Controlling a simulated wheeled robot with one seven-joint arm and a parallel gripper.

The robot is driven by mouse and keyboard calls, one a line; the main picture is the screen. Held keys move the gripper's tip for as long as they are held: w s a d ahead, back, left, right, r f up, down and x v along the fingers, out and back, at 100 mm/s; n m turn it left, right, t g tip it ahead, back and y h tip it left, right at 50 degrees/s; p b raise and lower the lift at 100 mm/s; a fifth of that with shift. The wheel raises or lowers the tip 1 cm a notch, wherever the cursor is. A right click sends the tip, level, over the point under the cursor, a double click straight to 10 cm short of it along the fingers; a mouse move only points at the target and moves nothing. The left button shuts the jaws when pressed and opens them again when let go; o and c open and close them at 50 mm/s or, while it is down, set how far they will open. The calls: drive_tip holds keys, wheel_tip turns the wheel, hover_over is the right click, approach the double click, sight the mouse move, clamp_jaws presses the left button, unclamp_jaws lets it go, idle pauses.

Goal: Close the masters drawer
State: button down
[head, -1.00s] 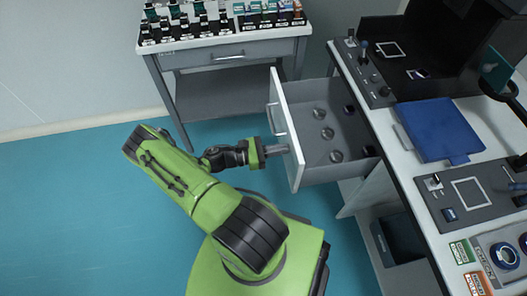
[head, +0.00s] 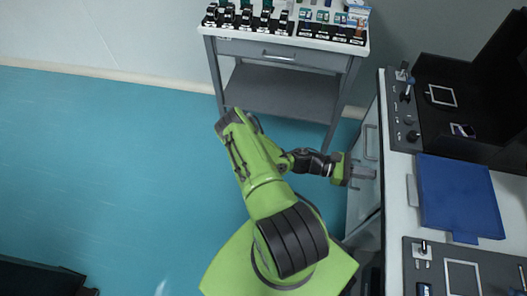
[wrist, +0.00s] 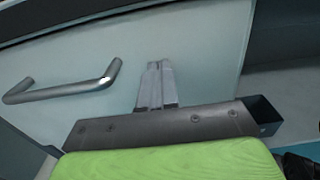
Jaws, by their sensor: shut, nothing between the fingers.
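The masters drawer (head: 362,201) is in the side of the white-topped optical bench. Its pale front shows below the bench's left edge, and no drawer interior is visible. It looks in line with the bench or nearly so; a small gap cannot be ruled out. My gripper (head: 371,174) is shut and empty, its tips at the drawer front just below the handle (head: 371,142). In the wrist view the shut fingers (wrist: 155,85) point at the pale front (wrist: 200,60), right of the grey bar handle (wrist: 65,86). Exact contact is hard to tell.
The bench top (head: 398,190) carries a blue tray (head: 460,195) and dark instrument panels. A grey side table (head: 285,90) with rows of small mounts stands at the back. Blue floor (head: 110,180) is clear to the left; a dark object (head: 40,278) sits at lower left.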

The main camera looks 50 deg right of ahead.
drive_tip(key=shift+x, duration=1.05)
drive_tip(key=shift+r, duration=0.15)
drive_tip(key=shift+a, duration=0.1)
drive_tip(key=p+v, duration=0.1)
drive_tip(key=v, duration=1.3)
drive_tip(key=shift+f, duration=0.25)
drive_tip(key=shift+w, duration=0.2)
